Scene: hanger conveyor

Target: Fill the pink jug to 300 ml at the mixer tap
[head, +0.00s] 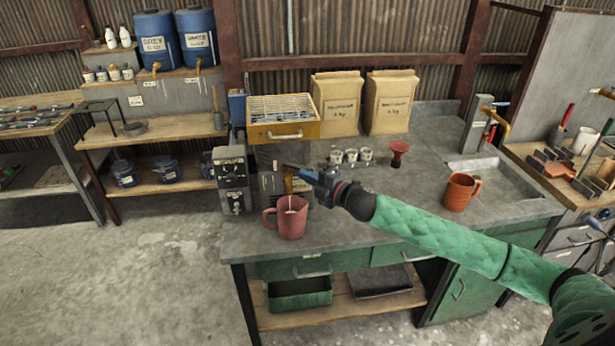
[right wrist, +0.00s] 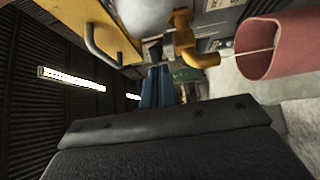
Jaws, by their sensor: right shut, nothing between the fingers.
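The pink jug (head: 291,222) stands upright at the bench's front left, its handle to the left. In the right wrist view its open mouth faces the spout and its wall (right wrist: 290,45) fills the upper right. The yellow mixer tap (head: 289,184) is above the jug; its spout shows in the right wrist view (right wrist: 205,59). A thin pale line, looking like a stream, runs from the spout into the jug. The water level and any marks are hidden. My right gripper (head: 302,172), with blue fingers (right wrist: 157,87), is shut and empty close beside the tap. My left gripper is out of view.
An orange jug (head: 461,191) stands by the sink tray (head: 505,185). Small cups (head: 351,156) and a red funnel (head: 398,153) stand behind my right arm. A yellow-framed box (head: 283,131) and paper sacks (head: 338,105) line the back. A grey control unit (head: 233,180) stands left of the tap.

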